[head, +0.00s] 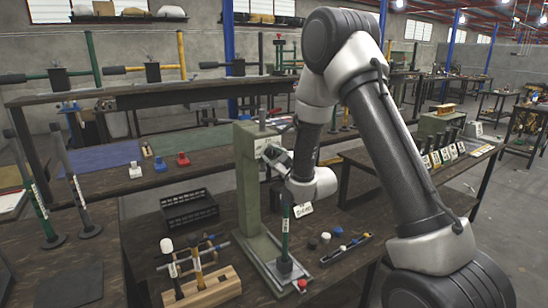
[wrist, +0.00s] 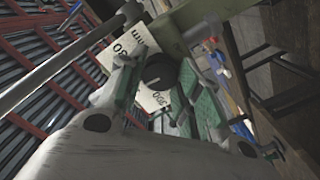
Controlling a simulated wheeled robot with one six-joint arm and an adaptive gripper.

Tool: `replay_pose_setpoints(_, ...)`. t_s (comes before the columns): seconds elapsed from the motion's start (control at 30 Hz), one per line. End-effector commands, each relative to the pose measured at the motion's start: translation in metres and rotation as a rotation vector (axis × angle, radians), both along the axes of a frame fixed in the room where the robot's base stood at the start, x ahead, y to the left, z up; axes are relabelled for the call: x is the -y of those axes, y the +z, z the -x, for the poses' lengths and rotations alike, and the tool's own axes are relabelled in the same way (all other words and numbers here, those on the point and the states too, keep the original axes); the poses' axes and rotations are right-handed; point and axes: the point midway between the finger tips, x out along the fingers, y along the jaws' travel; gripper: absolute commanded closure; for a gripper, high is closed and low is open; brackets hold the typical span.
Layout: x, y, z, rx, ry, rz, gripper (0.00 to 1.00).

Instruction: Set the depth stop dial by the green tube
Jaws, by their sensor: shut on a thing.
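The green press (head: 249,190) stands on the near bench. A green tube (head: 285,238) with a white label stands upright on its base, below my wrist. The depth stop dial (wrist: 160,70) is a dark round knob on a white scale plate (wrist: 116,50) with printed numbers; "30" is legible. The plate looks tilted in the wrist view. My gripper (wrist: 156,84) has its green-padded fingers on both sides of the dial, shut on it. In the head view my gripper (head: 276,156) is against the press's upper front, and the dial is mostly hidden. The dial's exact setting cannot be read.
A black crate (head: 189,209) and a wooden rack (head: 203,290) with hammers stand left of the press. Small caps and a tray (head: 345,249) lie right of it. A red button (head: 302,284) is at the base's front. More tubes stand on benches behind and left.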

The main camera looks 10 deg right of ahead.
Motion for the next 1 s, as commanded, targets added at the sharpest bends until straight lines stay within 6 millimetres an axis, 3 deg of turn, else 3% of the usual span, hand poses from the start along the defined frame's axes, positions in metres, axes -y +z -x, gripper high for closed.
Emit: replay_pose_setpoints(1.0, 0.0000, -0.0009, 0.0004, -0.259, 0.000, -0.792, 0.90)
